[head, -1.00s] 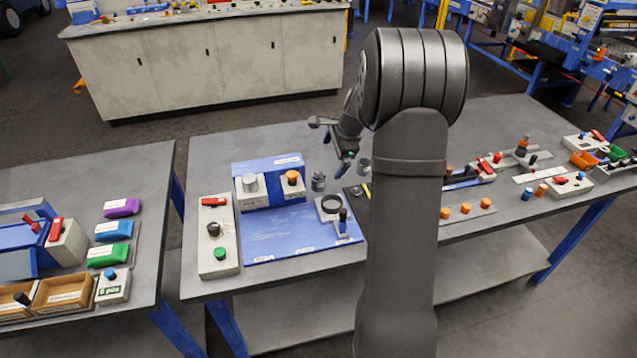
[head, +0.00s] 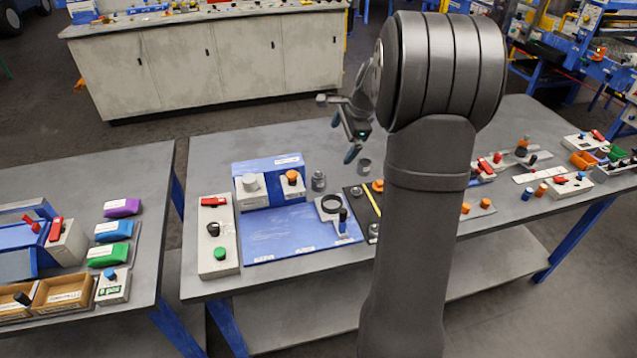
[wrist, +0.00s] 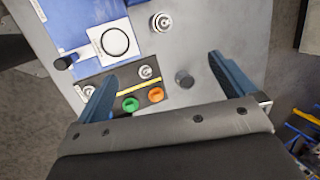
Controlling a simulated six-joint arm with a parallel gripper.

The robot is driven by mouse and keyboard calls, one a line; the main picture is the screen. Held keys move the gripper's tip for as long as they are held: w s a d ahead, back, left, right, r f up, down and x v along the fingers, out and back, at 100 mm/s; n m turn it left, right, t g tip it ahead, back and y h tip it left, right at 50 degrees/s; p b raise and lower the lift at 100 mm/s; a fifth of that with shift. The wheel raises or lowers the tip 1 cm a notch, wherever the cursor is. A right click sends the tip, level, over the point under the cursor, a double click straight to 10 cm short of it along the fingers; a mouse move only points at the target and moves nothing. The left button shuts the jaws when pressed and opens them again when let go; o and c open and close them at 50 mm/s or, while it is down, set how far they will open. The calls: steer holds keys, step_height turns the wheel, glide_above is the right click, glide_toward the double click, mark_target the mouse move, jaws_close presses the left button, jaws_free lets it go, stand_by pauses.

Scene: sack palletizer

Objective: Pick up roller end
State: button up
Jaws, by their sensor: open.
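No part is clearly labelled as the roller end, so I cannot tell for certain which one it is. A small plain grey cylinder (head: 364,165) stands upright on the grey table, behind the black plate. It shows in the wrist view (wrist: 184,80) between the lines of my fingers, nearer the right one. A shiny metal cylinder with a round top (head: 319,181) stands to its left, also seen in the wrist view (wrist: 162,22). My gripper (head: 344,137) is open and empty, above the table and apart from both. It also shows in the wrist view (wrist: 163,67).
A black plate with a yellow stripe (wrist: 125,88) carries metal, green and orange knobs. A blue board (head: 285,236) bears a ring fixture (head: 331,206) with a dark handle. A control box (head: 216,250) stands at the left. The table's rear area is bare.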

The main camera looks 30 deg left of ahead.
steer(key=shift+v, duration=1.2)
steer(key=shift+c, duration=0.2)
steer(key=c, duration=0.6)
steer(key=m+g+h, duration=0.1)
steer(key=m+h, duration=0.3)
steer(key=m, duration=0.5)
glide_above(320, 175)
step_height(320, 175, down, 5)
steer(key=shift+f, duration=0.1)
step_height(320, 175, down, 17)
steer(key=shift+f, duration=0.15)
steer(key=shift+c, duration=0.3)
